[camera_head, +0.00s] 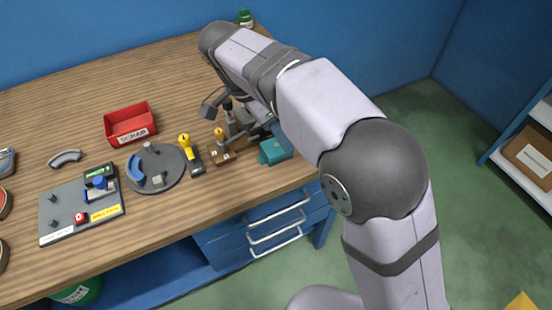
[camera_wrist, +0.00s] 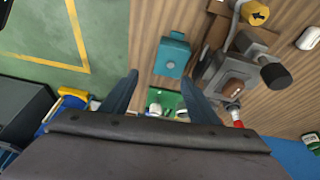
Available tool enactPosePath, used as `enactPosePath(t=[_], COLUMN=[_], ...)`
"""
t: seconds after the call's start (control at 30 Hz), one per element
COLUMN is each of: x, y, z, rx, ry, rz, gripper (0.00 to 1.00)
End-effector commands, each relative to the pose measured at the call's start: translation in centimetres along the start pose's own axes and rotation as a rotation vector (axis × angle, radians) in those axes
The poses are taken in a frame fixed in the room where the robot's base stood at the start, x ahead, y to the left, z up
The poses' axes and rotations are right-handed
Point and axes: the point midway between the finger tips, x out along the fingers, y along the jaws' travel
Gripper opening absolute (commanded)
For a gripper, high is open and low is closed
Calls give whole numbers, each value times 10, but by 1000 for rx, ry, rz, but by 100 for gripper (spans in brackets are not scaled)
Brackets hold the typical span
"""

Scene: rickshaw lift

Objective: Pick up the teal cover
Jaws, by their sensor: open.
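The teal cover (camera_head: 275,151) is a small boxy piece near the front right edge of the wooden table. In the wrist view the teal cover (camera_wrist: 172,57) lies just beyond my fingertips, a little right of the middle between them, with a small tab on one end. My gripper (camera_wrist: 161,77) is open, its two dark blue fingers apart with nothing held between them. In the head view my arm reaches over the table's right end and largely hides the gripper. The height of the fingers above the cover is hard to tell.
A grey vise-like device (camera_wrist: 222,75) stands close to the cover. A brown block with a yellow-topped knob (camera_head: 221,148), a yellow-and-black tool (camera_head: 190,155), a round grey tray (camera_head: 170,171) and a red scrap bin (camera_head: 130,124) stand left. A green box (camera_wrist: 168,102) shows between my fingers.

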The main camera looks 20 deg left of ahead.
Motion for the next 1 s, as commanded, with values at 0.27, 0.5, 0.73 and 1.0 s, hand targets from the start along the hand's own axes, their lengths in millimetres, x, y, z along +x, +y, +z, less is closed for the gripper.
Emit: enactPosePath(t=[0.27,0.5,0.73,1.0], x=[-7,6,14,38], y=[-14,-14,-15,-17], z=[22,21,21,22], rx=[78,79,78,76], ry=[30,30,29,30], rz=[-21,-18,-21,-17], gripper=[55,55,55,55])
